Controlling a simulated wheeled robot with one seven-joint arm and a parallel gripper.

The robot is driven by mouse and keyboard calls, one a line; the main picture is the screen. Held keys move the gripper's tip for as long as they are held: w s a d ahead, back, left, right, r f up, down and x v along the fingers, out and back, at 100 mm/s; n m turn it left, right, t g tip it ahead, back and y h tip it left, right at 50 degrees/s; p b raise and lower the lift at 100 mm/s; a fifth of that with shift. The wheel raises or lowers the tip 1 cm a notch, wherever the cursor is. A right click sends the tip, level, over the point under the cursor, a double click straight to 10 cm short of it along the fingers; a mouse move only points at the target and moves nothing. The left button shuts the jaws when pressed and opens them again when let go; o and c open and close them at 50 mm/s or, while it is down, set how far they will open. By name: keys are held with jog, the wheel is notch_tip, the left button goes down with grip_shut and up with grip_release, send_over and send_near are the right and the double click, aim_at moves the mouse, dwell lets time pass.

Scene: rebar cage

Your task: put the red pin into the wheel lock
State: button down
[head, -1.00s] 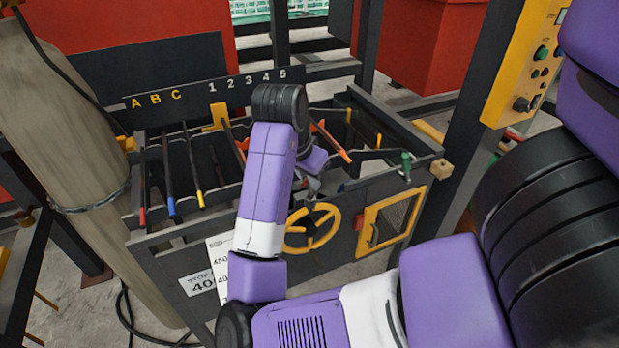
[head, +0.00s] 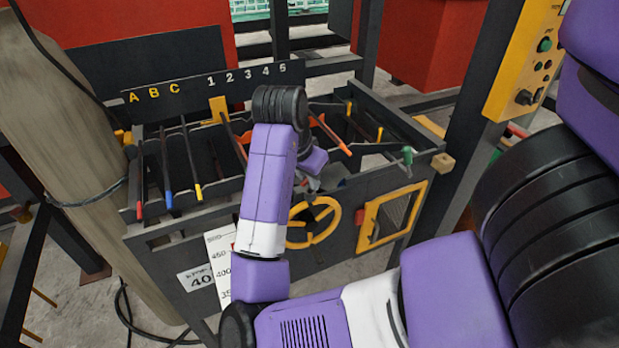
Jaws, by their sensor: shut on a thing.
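My gripper (head: 318,184) is in front of the cage machine's front panel, just above the yellow wheel (head: 335,224). It points down toward the wheel, and my forearm hides part of it. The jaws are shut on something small. A spot of red, taken to be the red pin (head: 321,211), shows just below the jaws, at the wheel's upper part. Its length and tip cannot be made out. The lock's hole at the wheel cannot be told apart; my arm covers the wheel's left side.
A yellow-framed window (head: 392,217) is right of the wheel. A green-handled tap (head: 407,156) is at the right corner. A yellow control box (head: 527,62) stands at right.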

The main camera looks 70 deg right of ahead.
jog(key=shift+f+b, duration=0.35)
jog(key=shift+f, duration=0.2)
jog(key=c, duration=1.3)
grip_release()
jog(key=shift+r, duration=0.1)
jog(key=v, duration=0.7)
jog(key=shift+a+r+p, duration=0.2)
jog(key=shift+r+p, duration=0.15)
jog(key=shift+p, duration=0.05)
